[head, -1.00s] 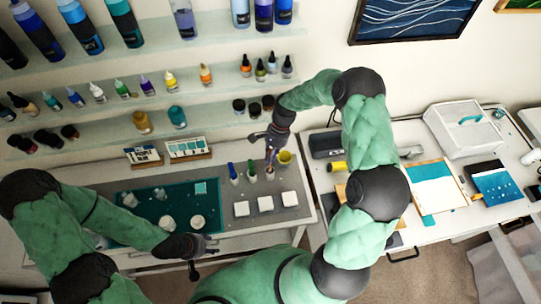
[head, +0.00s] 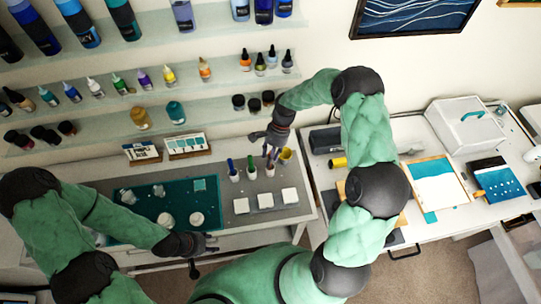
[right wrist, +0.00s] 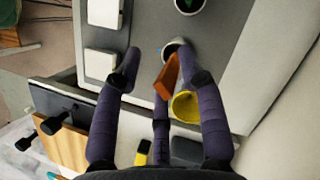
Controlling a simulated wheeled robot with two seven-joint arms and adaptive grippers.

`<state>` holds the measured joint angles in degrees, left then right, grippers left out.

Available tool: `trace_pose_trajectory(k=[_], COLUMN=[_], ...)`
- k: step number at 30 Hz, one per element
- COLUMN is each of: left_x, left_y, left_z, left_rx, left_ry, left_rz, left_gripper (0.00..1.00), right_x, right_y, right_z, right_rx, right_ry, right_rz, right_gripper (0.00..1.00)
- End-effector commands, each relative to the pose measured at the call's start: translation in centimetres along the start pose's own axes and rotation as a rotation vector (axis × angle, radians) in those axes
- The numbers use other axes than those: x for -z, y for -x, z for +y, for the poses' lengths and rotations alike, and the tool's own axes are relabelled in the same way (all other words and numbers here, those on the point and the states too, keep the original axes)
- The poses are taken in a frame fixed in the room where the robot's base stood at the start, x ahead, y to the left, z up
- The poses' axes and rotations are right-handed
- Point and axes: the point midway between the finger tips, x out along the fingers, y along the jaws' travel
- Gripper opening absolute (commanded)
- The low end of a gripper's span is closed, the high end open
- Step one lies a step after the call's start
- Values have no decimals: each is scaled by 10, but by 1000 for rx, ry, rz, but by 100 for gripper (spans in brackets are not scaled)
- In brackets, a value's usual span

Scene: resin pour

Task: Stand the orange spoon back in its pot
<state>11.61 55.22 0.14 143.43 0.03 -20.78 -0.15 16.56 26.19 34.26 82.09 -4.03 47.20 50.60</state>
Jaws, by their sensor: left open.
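The orange spoon (right wrist: 167,76) shows in the right wrist view between the spread fingers of my right gripper (right wrist: 163,66). Its far end is at the mouth of a white pot (right wrist: 179,46), and it leans towards the camera. How deep it sits in the pot is hidden. In the head view my right gripper (head: 268,146) is over the pot (head: 269,171), which stands at the right end of a row of pots. My left gripper (head: 204,260) is open and empty at the table's front edge.
A yellow cup (right wrist: 186,106) stands close to the pot, beside my right fingers; it also shows in the head view (head: 285,155). Two pots with coloured spoons (head: 235,172) stand left. White square blocks (head: 265,201) lie in front. A teal mat (head: 150,222) lies further left.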

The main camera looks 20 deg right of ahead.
Motion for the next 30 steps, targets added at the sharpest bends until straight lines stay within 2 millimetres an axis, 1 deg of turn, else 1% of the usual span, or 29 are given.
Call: trace_pose_trajectory(k=[5,8,11,18,21,25,30], left_x=[0,0,0,0,0,0,0], left_y=[0,0,0,0,0,0,0], left_z=[0,0,0,0,0,0,0], left_rx=[0,0,0,0,0,0,0], left_ry=[0,0,0,0,0,0,0], left_rz=[0,0,0,0,0,0,0], left_gripper=[48,48,48,48,48,48,48], right_x=[0,1,1,1,1,0,0], right_y=[2,11,27,75,92,108,119], right_z=[0,-1,-1,-1,-1,-1,0], right_rx=[1,2,3,3,3,1,0], right_ry=[0,0,0,1,1,1,1], right_rz=[1,2,3,3,2,1,0], right_gripper=[40,40,40,40,40,40,40])
